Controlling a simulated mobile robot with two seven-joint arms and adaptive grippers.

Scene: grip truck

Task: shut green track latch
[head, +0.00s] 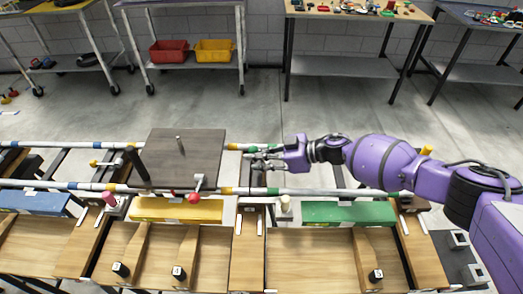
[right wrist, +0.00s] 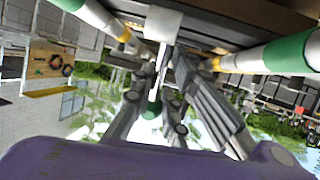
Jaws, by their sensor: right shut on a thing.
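My right gripper (head: 265,160) reaches in from the right over the rails, just right of the grey platform (head: 180,158). In the right wrist view its fingers (right wrist: 165,80) close around a pale handle with a green end, which I take to be the green track latch (right wrist: 152,107). The fingers hide part of it, and its angle is hard to judge. In the head view the latch is hidden by the gripper. The rails (head: 325,192) carry white, green and yellow bands. My left gripper is not in view.
A latch with a red knob (head: 194,197) stands at the platform's front edge, and a yellow-knobbed one (head: 94,163) lies left. Yellow (head: 176,210) and green (head: 348,213) blocks line the wooden bays in front. Tables stand at the back, with open floor between.

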